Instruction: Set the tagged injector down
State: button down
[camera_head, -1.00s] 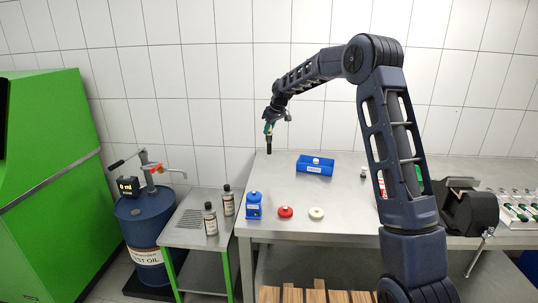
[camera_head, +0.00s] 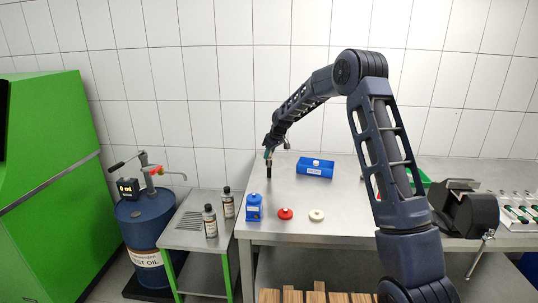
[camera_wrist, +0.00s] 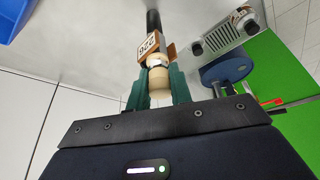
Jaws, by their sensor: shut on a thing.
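My gripper (camera_head: 268,153) is shut on the tagged injector (camera_head: 269,170), which hangs upright with its dark end down over the back left of the steel bench (camera_head: 345,215). I cannot tell if its lower end touches the bench top. In the wrist view the green fingers of my gripper (camera_wrist: 158,85) hold the injector's cream body (camera_wrist: 158,82). An orange-rimmed white tag (camera_wrist: 150,46) with dark digits hangs on it. The injector's black end points away from the fingers.
A blue box (camera_head: 315,168) lies right of the injector. A vise (camera_head: 465,207) and an injector rack (camera_head: 517,207) are at right. Bare bench surrounds the injector.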

jog(key=c, duration=1.3)
grip_release()
jog(key=shift+f, duration=0.1)
jog(key=shift+o, duration=0.2)
jog(key=v, duration=1.2)
jog(key=shift+s+d, duration=0.1)
